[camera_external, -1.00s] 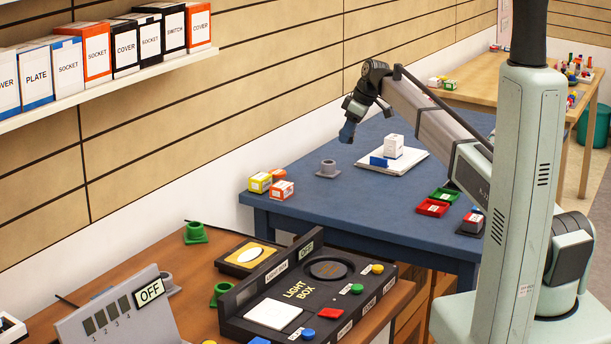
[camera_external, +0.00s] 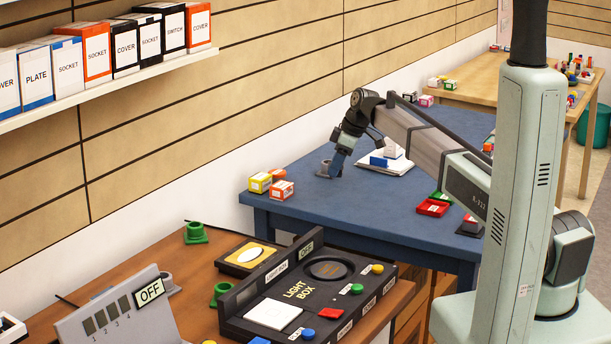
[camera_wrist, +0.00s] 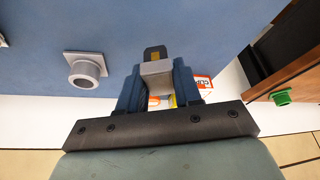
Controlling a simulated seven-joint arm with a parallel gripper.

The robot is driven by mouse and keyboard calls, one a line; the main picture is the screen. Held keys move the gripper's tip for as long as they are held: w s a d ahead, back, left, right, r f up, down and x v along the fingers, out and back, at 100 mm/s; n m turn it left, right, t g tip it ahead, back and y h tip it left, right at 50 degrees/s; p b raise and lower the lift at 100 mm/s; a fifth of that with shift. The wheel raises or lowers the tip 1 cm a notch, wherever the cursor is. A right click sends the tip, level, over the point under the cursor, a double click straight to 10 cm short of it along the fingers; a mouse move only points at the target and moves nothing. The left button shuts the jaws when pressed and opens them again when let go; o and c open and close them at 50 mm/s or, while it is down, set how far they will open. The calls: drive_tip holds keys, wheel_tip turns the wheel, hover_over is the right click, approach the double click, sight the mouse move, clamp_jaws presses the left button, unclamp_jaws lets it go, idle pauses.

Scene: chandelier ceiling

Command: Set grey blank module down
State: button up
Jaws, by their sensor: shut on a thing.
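In the wrist view, the dark blue fingers of my gripper (camera_wrist: 157,84) are shut on a small grey block, the grey blank module (camera_wrist: 156,71). A dark piece with a yellowish mark shows just beyond it. The grey holder (camera_wrist: 85,71) stands apart to the left there. I cannot tell whether the module touches the table. It is not clear in the outside view.
The blue table (camera_external: 300,215) is clear in front of my gripper. Yellow (camera_external: 260,182) and orange (camera_external: 281,190) boxes stand at its left edge. A blue block (camera_external: 378,161) and a white box (camera_external: 392,149) are to the right.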

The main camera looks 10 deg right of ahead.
sight(336, 191)
drive_tip(key=shift+f, duration=2.2)
drive_tip(key=shift+f, duration=0.1)
drive_tip(key=o, duration=1)
drive_tip(key=v, duration=1.2)
drive_tip(key=shift+d, duration=0.1)
